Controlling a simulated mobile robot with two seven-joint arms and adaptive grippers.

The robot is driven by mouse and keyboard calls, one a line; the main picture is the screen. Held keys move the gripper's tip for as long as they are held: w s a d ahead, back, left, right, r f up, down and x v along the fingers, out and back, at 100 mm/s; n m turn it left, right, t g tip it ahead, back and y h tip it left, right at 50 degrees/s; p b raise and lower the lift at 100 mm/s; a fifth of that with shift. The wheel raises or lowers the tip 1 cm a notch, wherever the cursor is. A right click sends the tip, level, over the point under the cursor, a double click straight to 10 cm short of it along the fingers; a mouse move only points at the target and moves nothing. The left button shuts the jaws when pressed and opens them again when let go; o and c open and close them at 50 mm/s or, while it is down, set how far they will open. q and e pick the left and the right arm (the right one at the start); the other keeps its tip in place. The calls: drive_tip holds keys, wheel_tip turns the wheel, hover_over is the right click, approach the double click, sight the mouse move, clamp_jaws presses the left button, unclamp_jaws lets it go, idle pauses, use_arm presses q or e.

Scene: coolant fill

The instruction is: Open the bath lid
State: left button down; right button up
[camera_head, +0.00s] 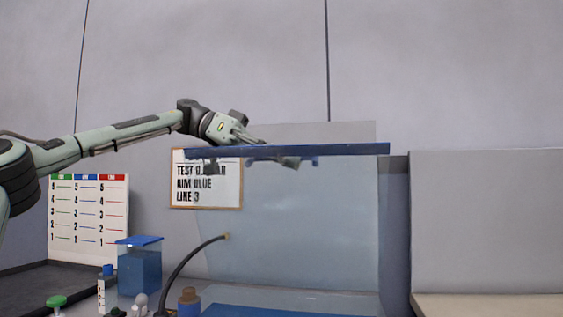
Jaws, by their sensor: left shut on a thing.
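The bath lid (300,220) is a large clear, bluish panel standing raised and steeply tilted, with a blue bar (345,149) along its top edge. My left gripper (264,148) reaches in from the left and is shut on this blue bar near its middle. Parts of the fingers show above and below the bar; the bar hides the rest. Below the lid, a blue surface (290,311) shows at the bottom edge of the picture. My right gripper is out of view.
A sign (207,190) and a coloured scale chart (88,215) stand behind on the left. A blue-lidded container (139,270), a small graduated bottle (104,290), a brown-capped bottle (189,300) and a black hose (185,262) stand at the lower left. A grey block (487,220) is at right.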

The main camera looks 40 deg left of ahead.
use_arm(q)
drive_tip(key=w+a+r+n+g+h, duration=0.1)
drive_tip(key=w+a+n, duration=0.1)
drive_tip(key=w+a, duration=0.2)
drive_tip(key=shift+w+a, duration=0.15)
drive_tip(key=shift+w, duration=1.3)
drive_tip(key=c, duration=1.9)
unclamp_jaws()
drive_tip(key=shift+s+r, duration=0.1)
